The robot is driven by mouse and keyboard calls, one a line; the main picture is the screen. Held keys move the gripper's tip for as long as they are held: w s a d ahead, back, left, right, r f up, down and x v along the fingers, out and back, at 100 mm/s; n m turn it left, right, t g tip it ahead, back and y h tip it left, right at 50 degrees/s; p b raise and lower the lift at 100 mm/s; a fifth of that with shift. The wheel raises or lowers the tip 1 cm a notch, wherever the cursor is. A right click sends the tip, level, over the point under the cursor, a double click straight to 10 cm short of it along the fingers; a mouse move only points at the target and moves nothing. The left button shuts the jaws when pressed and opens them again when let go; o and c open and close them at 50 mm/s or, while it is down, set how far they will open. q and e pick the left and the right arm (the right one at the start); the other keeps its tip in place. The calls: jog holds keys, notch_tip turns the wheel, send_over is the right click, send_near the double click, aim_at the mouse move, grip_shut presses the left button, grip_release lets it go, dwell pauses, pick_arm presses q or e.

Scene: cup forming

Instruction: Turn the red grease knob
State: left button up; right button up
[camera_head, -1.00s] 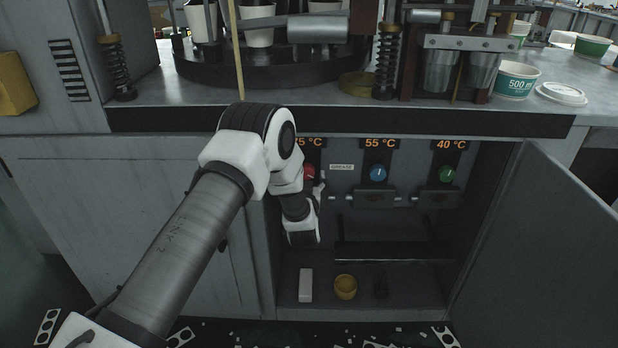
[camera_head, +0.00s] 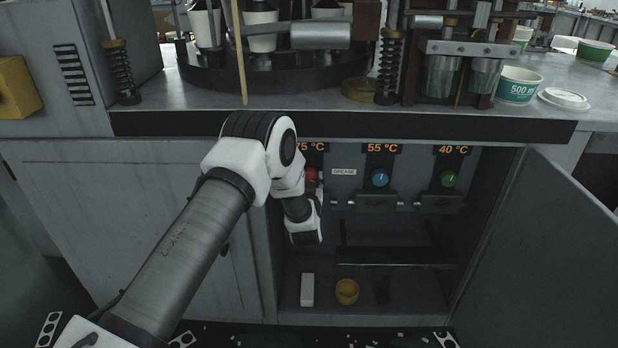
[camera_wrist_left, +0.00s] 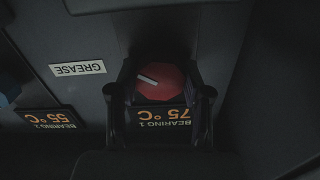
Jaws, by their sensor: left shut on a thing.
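The red grease knob (camera_wrist_left: 160,82) sits between the two fingers of my left gripper (camera_wrist_left: 160,90) in the left wrist view. A white mark on it points to the upper left of that picture. In the head view only a bit of the red knob (camera_head: 311,174) shows beside my left arm, under the 75 °C display. My left gripper (camera_head: 316,188) is shut on the knob there and is mostly hidden behind its own wrist. The right gripper is in neither view.
A blue knob (camera_head: 380,178) and a green knob (camera_head: 449,179) are on the same panel to the right. The open cabinet door (camera_head: 545,235) bounds the right side. The counter edge (camera_head: 400,128) overhangs above. A yellow jar (camera_head: 347,291) and a white block (camera_head: 307,290) stand on the cabinet floor.

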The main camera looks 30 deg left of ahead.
pick_arm(q)
jog(key=m+p, duration=0.2)
jog(key=m, duration=0.1)
jog(key=shift+r, duration=0.2)
jog(key=m+p, duration=0.2)
jog(key=m, duration=0.2)
jog(key=shift+f, duration=0.1)
jog(key=shift+m, duration=0.4)
jog(key=o, duration=1.2)
jog(key=shift+f, duration=0.1)
jog(key=shift+c, duration=0.2)
jog(key=v, duration=1.2)
